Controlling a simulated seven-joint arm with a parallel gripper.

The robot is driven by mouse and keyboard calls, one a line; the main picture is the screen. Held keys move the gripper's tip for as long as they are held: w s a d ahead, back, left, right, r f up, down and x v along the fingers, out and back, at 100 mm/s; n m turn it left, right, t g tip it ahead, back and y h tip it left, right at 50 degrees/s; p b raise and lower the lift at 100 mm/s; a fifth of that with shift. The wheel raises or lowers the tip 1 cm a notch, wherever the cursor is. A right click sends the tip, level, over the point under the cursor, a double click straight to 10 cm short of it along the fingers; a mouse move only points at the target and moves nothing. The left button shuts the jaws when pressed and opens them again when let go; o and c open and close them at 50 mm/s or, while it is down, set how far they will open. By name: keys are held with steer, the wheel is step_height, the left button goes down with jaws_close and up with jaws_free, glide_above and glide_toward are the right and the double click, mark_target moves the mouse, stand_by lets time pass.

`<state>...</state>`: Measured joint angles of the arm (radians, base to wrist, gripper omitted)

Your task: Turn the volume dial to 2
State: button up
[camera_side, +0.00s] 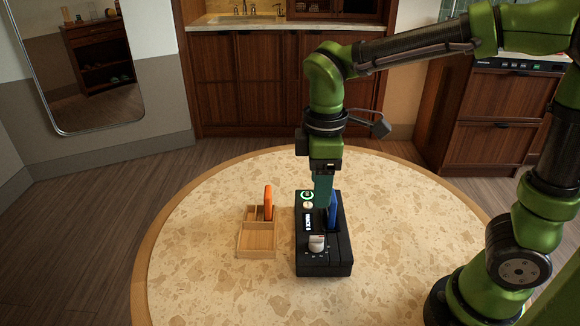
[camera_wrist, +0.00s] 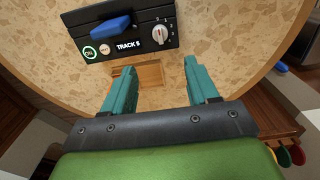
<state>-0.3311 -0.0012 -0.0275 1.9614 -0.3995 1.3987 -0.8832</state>
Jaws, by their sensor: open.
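The black player box (camera_side: 325,268) stands on the round table, and its top fills the upper part of the wrist view (camera_wrist: 100,52). Its pale volume dial (camera_side: 316,243) is at the front end, ringed by marks too small to read; the dial also shows in the wrist view (camera_wrist: 160,32). A small display (camera_wrist: 128,44) reads "TRACK" and a digit that looks like 5. My gripper (camera_side: 322,197) points down near the box's back half, away from the dial. Its teal fingers are apart, with nothing between them in the wrist view (camera_wrist: 159,68).
A blue piece (camera_side: 333,212) stands up from a slot in the box. A green-ringed button (camera_side: 307,195) is near the back. A wooden holder (camera_side: 257,240) with an orange piece (camera_side: 268,203) stands to the left. The tabletop in front is clear.

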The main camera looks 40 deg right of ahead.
mark_target(316, 237)
step_height(316, 237, down, 14)
steer(key=shift+f, duration=0.1)
stand_by(0.4)
steer(key=c, duration=1)
steer(key=shift+c, duration=0.2)
steer(key=shift+m, duration=0.4)
steer(key=m, duration=1.2)
steer(key=shift+m, duration=0.4)
